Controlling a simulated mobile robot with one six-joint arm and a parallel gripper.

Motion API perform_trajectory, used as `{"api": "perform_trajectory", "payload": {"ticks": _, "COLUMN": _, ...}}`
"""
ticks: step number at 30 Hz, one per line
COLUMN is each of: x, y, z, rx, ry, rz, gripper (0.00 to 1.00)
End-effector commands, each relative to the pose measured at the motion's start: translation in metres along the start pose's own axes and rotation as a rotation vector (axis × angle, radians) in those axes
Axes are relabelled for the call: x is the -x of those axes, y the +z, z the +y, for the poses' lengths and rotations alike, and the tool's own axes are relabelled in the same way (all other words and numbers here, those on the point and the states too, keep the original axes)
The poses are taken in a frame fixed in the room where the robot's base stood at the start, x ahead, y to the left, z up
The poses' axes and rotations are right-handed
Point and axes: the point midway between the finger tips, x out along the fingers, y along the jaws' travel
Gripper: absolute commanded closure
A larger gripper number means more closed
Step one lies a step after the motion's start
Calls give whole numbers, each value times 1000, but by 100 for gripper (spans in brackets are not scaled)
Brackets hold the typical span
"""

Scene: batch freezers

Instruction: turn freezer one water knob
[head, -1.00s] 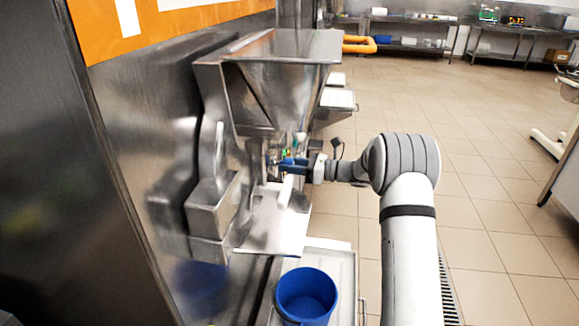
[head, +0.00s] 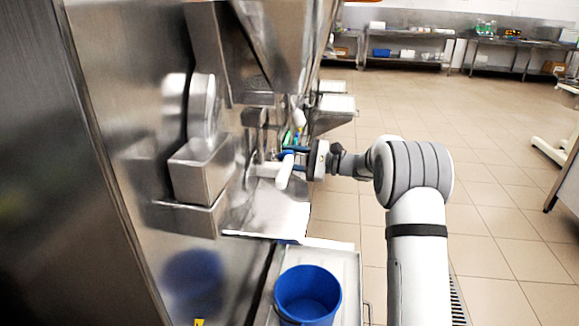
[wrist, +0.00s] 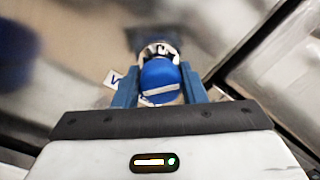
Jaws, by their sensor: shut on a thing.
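The water knob (wrist: 160,80) is a round blue cap with a white line across it, on a metal fitting at the steel freezer front. In the wrist view it sits between the two blue fingers of my gripper (wrist: 165,88), which are shut on it. In the head view my gripper (head: 292,158) reaches in from the right, below the steel hopper. The white line on the knob is slightly tilted. In the head view the knob is too small and covered to make out clearly.
A white handle (head: 284,172) sticks out close to my gripper. A blue bucket (head: 307,293) stands below on a steel tray (head: 347,262). The freezer's steel hopper (head: 285,40) hangs above. Open tiled floor (head: 490,200) lies to the right.

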Motion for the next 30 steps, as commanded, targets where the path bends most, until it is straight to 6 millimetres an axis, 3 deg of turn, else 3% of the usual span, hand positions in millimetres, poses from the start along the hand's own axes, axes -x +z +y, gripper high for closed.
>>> {"api": "perform_trajectory", "payload": {"ticks": 12, "x": 0, "y": 0, "z": 0, "rx": 193, "ry": 0, "rz": -8, "gripper": 85}}
{"api": "perform_trajectory", "payload": {"ticks": 29, "x": -1, "y": 1, "z": -1, "rx": 218, "ry": 1, "rz": -10, "gripper": 85}}
{"api": "perform_trajectory", "payload": {"ticks": 30, "x": -1, "y": 1, "z": -1, "rx": 218, "ry": 1, "rz": -10, "gripper": 60}}
